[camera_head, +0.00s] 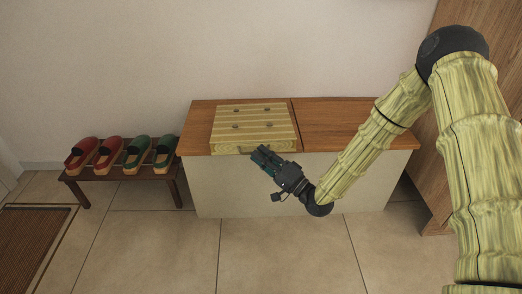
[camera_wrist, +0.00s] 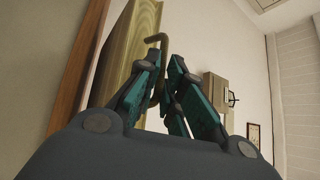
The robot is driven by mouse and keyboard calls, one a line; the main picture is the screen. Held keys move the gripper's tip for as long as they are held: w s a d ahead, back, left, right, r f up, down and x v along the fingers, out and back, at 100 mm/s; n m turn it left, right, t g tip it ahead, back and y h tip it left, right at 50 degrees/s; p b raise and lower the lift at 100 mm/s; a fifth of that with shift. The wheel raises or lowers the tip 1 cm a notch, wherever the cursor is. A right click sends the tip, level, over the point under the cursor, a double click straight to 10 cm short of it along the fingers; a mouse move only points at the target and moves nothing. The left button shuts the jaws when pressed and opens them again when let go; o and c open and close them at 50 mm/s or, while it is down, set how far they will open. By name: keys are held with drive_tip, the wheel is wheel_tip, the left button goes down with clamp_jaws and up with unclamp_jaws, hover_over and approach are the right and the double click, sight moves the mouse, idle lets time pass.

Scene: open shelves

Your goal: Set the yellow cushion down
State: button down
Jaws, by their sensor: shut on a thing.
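The yellow cushion (camera_head: 253,118) is a flat, striped square block with several small dark buttons on top. It lies level over the left half of the wooden bench top (camera_head: 340,122); I cannot tell whether there is a small gap beneath it. A small hooked handle (camera_wrist: 157,38) sticks out from its front side. My gripper (camera_head: 261,152) is at the cushion's front edge, with its teal fingers shut on this handle. In the wrist view the cushion's side (camera_wrist: 134,45) stands left of the fingers. The fingers hide part of the handle.
The bench has a pale front (camera_head: 240,185). Left of it, a low dark rack (camera_head: 115,176) carries several red and green shoes. A brown mat (camera_head: 30,235) lies at far left. A wooden cabinet (camera_head: 490,60) stands at right. The tiled floor in front is clear.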

drive_tip(key=w+b, duration=0.1)
drive_tip(key=w, duration=0.4)
drive_tip(key=w+f+b, duration=0.1)
drive_tip(key=w, duration=0.2)
drive_tip(key=shift+w+d+b, duration=0.25)
drive_tip(key=shift+d+b, duration=0.05)
drive_tip(key=shift+b, duration=0.05)
wheel_tip(320, 180, down, 3)
drive_tip(key=shift+f+b, duration=0.2)
drive_tip(key=shift+b, duration=0.9)
drive_tip(key=c, duration=1.5)
unclamp_jaws()
drive_tip(key=shift+c, duration=0.2)
drive_tip(key=p+v, duration=0.4)
drive_tip(key=v, duration=0.8)
drive_tip(key=shift+p, duration=0.4)
